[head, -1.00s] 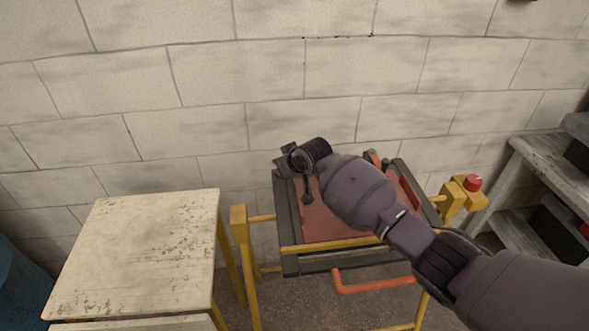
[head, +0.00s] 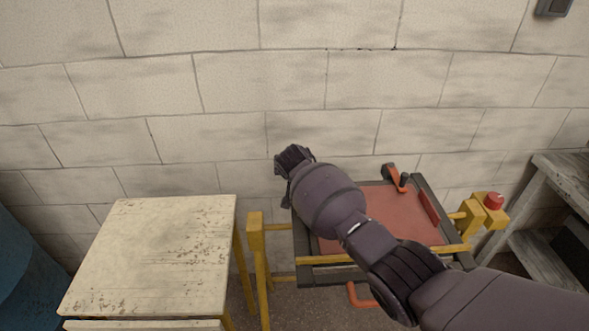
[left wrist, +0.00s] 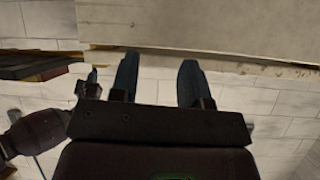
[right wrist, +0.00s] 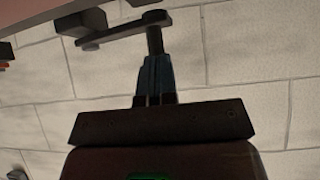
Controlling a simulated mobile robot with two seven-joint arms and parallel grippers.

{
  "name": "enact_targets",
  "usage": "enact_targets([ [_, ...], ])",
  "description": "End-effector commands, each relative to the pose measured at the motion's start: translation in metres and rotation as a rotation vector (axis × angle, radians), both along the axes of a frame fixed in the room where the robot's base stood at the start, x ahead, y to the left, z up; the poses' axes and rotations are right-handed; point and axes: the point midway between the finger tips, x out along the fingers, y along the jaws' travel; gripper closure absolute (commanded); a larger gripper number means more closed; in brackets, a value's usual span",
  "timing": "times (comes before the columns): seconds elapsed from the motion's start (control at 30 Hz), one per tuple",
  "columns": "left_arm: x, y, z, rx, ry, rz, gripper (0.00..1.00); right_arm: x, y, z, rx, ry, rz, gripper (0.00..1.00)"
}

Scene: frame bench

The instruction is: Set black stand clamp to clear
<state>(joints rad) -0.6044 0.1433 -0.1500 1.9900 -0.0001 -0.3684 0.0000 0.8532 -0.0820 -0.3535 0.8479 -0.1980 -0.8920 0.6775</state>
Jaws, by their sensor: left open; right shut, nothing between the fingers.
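The black stand clamp (right wrist: 115,30) shows in the right wrist view as a dark bar with an upright round knob at its right end. My right gripper (right wrist: 157,60) is shut and empty, its fingertips at the knob; I cannot tell whether they touch it. In the head view my right arm hides this clamp and the fingertips, at the left side of the stand's dark frame (head: 305,240). My left gripper (left wrist: 158,75) is open and empty in the left wrist view, below a pale tabletop edge. It is out of the head view.
A red panel (head: 385,212) lies in the frame on yellow legs. A red button (head: 493,200) is at right. A worn pale table (head: 150,250) stands left, a blue barrel (head: 25,275) beyond.

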Motion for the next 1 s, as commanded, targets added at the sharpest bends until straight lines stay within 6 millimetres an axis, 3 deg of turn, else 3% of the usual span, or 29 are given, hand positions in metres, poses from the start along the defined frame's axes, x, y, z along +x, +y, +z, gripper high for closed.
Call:
enact_targets([
  [1.0,0.000,0.000,-0.014,0.000,0.005,0.000,0.57,0.016,0.006,0.003,0.000,-0.007,0.004,1.00],
])
